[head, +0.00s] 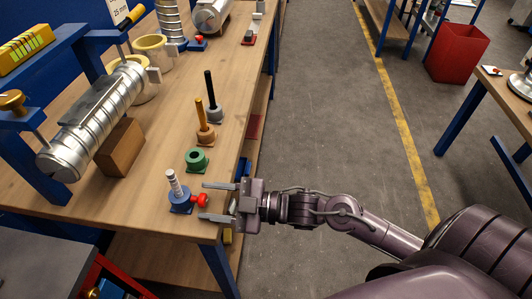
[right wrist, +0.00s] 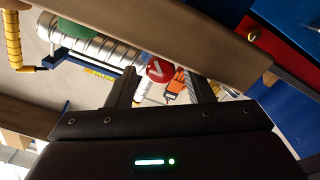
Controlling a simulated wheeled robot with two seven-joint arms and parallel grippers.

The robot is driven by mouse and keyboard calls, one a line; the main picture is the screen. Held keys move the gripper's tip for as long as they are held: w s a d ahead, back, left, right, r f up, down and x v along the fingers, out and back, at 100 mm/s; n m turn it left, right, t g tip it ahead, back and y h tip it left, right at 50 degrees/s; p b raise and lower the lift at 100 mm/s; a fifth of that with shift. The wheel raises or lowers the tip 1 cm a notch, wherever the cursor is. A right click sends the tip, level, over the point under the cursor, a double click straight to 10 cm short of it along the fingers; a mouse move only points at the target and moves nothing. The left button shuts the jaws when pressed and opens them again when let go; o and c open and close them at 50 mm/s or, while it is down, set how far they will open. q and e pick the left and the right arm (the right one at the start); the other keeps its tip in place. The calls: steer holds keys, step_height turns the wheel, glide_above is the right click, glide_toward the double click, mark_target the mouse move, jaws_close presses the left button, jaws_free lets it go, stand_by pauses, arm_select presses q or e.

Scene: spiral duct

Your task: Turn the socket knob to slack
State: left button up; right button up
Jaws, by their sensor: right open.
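The red socket knob (head: 201,199) sticks out from the right side of a small blue socket (head: 180,203) near the bench's front right corner. A white ringed rod (head: 174,183) stands tilted in that socket. My right gripper (head: 203,200) is open, with one finger on each side of the knob. The knob (right wrist: 160,70) also shows between the fingertips in the right wrist view, with a pale mark on its face. I cannot tell whether either finger touches it. My left gripper is not in view.
A green ring socket (head: 197,159) stands just behind, then an orange post (head: 201,118) and a black post (head: 211,90). A silver spiral duct (head: 98,115) lies at the left beside a brown block (head: 120,147). The bench edge and open floor are at the right.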

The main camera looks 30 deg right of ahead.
steer(key=shift+f, duration=0.1)
steer(key=shift+m+p, duration=0.4)
steer(key=shift+m, duration=0.8)
steer(key=m, duration=0.3)
steer(key=shift+p, duration=0.3)
steer(key=b+v, duration=0.1)
steer(key=v, duration=0.7)
steer(key=w+d+f+m+t+h+p, duration=0.1)
steer(key=w+d+f+m+h, duration=0.2)
steer(key=f, duration=0.4)
steer(key=w+d+f+m+t+h, duration=0.1)
steer(key=d+f+m+h, duration=0.15)
steer(key=d+f, duration=0.35)
steer(key=s+d+f+m+g+h+p, duration=0.1)
steer(key=s+d+f+h, duration=0.1)
steer(key=f, duration=0.6)
steer(key=s+d+f+m+g+h, duration=0.1)
steer(key=s+f+h, duration=0.1)
steer(key=f, duration=0.7)
steer(key=shift+s+d+f+m+h+p, duration=0.25)
steer(key=shift+d+f+m+h+p, duration=0.15)
steer(key=shift+h, duration=0.35)
